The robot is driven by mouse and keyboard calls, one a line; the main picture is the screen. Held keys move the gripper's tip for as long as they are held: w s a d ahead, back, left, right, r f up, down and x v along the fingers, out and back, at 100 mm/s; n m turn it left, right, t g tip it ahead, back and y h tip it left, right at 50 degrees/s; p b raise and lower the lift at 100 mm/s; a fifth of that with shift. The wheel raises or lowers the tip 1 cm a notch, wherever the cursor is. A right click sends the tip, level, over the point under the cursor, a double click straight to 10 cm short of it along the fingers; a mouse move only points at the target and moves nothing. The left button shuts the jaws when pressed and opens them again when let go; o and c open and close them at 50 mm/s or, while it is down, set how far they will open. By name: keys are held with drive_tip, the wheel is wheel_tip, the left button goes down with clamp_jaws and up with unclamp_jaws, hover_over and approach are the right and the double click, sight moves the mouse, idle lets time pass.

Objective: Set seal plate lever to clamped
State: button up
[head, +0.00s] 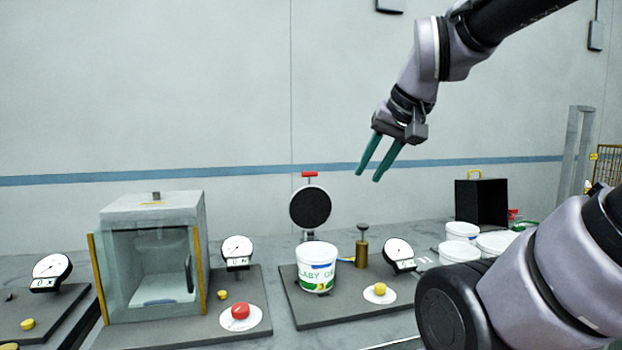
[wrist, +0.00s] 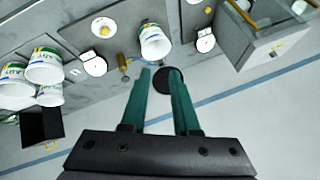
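A round black plate (head: 310,207) stands upright on a post behind a white labelled tub (head: 316,268), with a small red bar (head: 309,174) on top. I take this to be the seal plate and its lever, but cannot tell the lever's setting. In the wrist view the black plate (wrist: 161,82) shows between and behind my fingertips; the red bar is not clear there. My gripper (head: 367,177) is open and empty, in the air to the right of the plate in the head view, with two teal fingers apart. It also shows in the wrist view (wrist: 160,72).
A brass plunger (head: 362,247), a dial gauge (head: 399,253) and a yellow button (head: 380,289) share the tub's base board. A glass-fronted chamber (head: 152,255) stands left, near a red button (head: 240,311). Several tubs (head: 462,232) and a black box (head: 481,200) stand right.

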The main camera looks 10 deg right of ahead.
drive_tip(key=shift+n+g+h, duration=0.3)
drive_tip(key=shift+n, duration=0.2)
drive_tip(key=w+r, duration=0.1)
drive_tip(key=w, duration=0.2)
drive_tip(key=w+r, duration=0.2)
drive_tip(key=w, duration=0.1)
drive_tip(key=w+r, duration=0.1)
drive_tip(key=w, duration=0.2)
drive_tip(key=shift+a+r, duration=0.1)
drive_tip(key=shift+r, duration=0.05)
clamp_jaws()
drive_tip(key=w+a+n+h, duration=0.1)
drive_tip(key=w+a+n, duration=0.2)
drive_tip(key=w, duration=2.6)
wheel_tip(320, 180, down, 10)
drive_tip(key=w, duration=0.1)
drive_tip(key=shift+w+a+r, duration=0.15)
drive_tip(key=shift+w+a, duration=0.05)
drive_tip(key=shift+w, duration=0.1)
